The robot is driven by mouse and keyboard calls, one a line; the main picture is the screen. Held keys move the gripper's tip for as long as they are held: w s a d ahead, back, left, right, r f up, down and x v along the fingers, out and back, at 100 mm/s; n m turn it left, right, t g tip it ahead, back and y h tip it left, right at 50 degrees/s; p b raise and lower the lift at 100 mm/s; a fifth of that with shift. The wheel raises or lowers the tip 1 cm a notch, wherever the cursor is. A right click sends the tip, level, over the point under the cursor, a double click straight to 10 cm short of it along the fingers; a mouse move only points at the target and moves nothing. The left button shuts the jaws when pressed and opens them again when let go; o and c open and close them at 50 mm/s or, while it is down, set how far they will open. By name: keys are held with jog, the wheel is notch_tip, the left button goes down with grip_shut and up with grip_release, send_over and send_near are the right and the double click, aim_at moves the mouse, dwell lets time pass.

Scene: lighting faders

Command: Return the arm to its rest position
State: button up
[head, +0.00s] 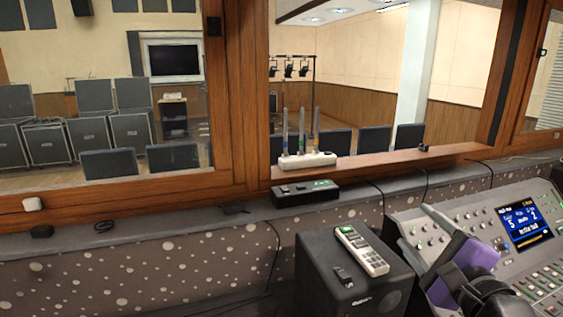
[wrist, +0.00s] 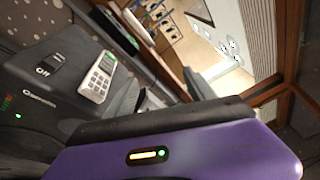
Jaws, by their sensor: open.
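My gripper (head: 432,245) is at the lower right of the head view, in front of the mixing console (head: 478,222). Its two grey fingers are spread apart, with nothing seen between them. Its purple body and the dark wrist behind it cover part of the console's faders. Whether the fingers touch the console cannot be told. In the wrist view, a purple housing (wrist: 190,150) with a small lit indicator fills the bottom, and the fingertips are not clear.
A black speaker (head: 320,270) with a light remote (head: 361,249) on top stands left of the gripper; both also show in the wrist view. Open air lies above the console.

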jog(key=s+a+f+n+g, duration=0.1)
jog(key=s+f+n, duration=0.6)
jog(key=s, duration=0.7)
jog(key=s+a+f+n+g, duration=0.1)
jog(key=s+f+n, duration=0.6)
jog(key=s, duration=0.7)
jog(key=s+a+f+n+g+h, duration=0.1)
jog(key=s+a+f+n, duration=0.2)
jog(key=s+f+n, duration=0.5)
jog(key=s, duration=0.7)
jog(key=shift+a, duration=0.35)
jog(key=shift+s, duration=0.1)
